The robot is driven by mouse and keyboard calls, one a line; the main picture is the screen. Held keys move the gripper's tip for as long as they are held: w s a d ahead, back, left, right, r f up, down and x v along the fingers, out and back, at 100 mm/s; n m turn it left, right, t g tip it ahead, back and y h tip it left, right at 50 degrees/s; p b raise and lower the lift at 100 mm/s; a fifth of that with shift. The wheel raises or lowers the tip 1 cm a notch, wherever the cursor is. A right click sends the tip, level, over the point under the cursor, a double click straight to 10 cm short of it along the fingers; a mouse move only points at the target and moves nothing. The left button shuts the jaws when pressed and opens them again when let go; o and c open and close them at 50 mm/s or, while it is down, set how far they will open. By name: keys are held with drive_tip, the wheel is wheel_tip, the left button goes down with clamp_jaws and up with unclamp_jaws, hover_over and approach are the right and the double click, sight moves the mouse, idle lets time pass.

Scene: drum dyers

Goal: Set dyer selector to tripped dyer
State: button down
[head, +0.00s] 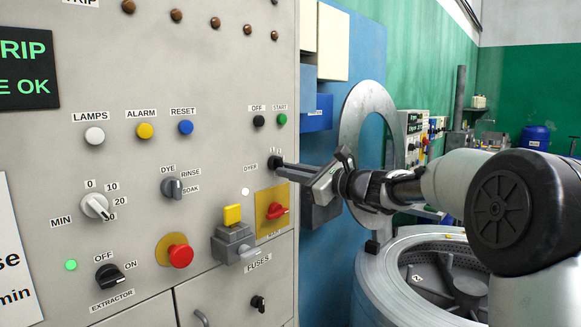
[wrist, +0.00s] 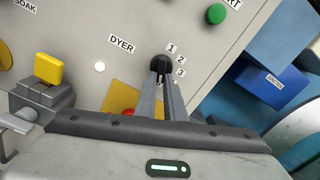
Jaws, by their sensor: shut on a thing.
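The dyer selector (wrist: 160,63) is a black round knob beside the label DYER, with 1, 2 and 3 marked around its right side in the wrist view. My gripper (wrist: 162,82) is shut on the knob, one finger on each side. In the head view my gripper (head: 286,168) reaches in from the right to the panel's right edge and covers most of the knob. The knob's pointer is hidden, so its set number cannot be told. A dark display (head: 27,68) at the upper left shows green text, partly cut off, including "TRIP" and "E OK".
A red switch on a yellow plate (head: 272,209) sits just below my gripper. A yellow-topped grey fuse lever (head: 233,240) and red stop button (head: 180,256) are lower left. Green START button (head: 280,119) is above. An open drum (head: 440,262) stands at right.

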drive_tip(key=shift+f, duration=0.1)
idle(0.5)
drive_tip(key=c, duration=1.8)
unclamp_jaws()
drive_tip(key=shift+c, duration=0.2)
drive_tip(key=v, duration=1.7)
drive_tip(key=shift+s+b, duration=0.25)
drive_tip(key=shift+b, duration=0.05)
drive_tip(key=shift+d, duration=0.15)
